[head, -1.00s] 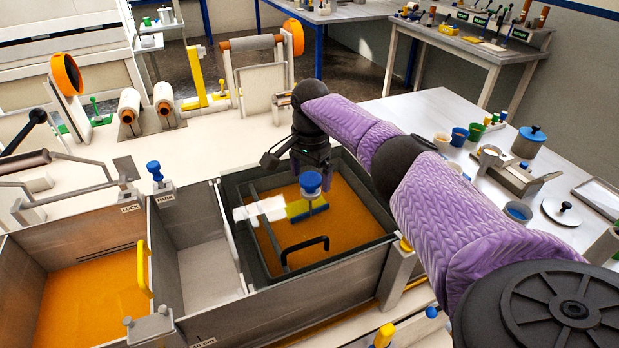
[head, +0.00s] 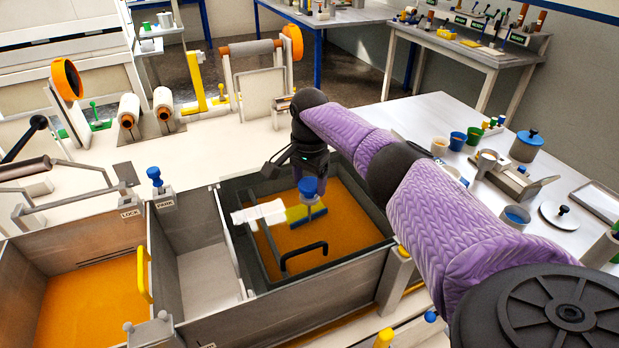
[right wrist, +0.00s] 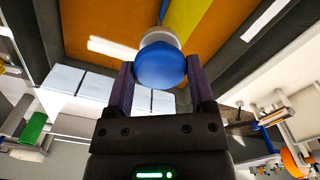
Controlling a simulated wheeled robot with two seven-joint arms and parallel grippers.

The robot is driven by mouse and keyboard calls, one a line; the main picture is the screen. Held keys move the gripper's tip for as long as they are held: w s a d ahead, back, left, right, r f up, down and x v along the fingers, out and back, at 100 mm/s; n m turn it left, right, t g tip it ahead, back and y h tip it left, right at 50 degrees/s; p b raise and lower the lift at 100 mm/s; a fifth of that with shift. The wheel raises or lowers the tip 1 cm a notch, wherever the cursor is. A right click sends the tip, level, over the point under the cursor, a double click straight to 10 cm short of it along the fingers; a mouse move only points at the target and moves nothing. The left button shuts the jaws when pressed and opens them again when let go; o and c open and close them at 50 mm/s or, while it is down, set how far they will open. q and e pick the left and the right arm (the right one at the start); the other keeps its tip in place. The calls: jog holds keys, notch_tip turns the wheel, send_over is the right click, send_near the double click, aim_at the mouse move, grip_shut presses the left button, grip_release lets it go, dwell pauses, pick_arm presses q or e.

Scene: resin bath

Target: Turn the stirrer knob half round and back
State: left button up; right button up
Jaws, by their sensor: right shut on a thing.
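The stirrer knob is blue and round (head: 308,187) and stands over the bath of orange resin (head: 345,215) in the dark-rimmed tank. In the head view the right gripper's body hides part of the tank's back rim. My left gripper is not in view.
A black handle (head: 304,256) crosses the tank's front. An empty grey compartment (head: 208,268) and another orange bath (head: 95,300) with a yellow handle (head: 144,272) lie left. A blue-topped PARK post (head: 155,177) stands behind. Cups and pots crowd the right table (head: 440,108).

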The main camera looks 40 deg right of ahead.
jog(key=shift+r+n+p, duration=0.15)
jog(key=shift+n+p, duration=0.85)
jog(key=shift+p, duration=0.1)
jog(key=shift+n+p, duration=0.4)
jog(key=shift+n, duration=1.4)
jog(key=n, duration=0.3)
jog(key=shift+n+p, duration=0.3)
jog(key=shift+p, duration=0.05)
jog(key=n, duration=1.3)
jog(key=shift+n, duration=0.3)
jog(key=n, duration=0.7)
jog(key=shift+n, duration=0.4)
jog(key=shift+n+b, duration=0.3)
jog(key=shift+n, duration=1.1)
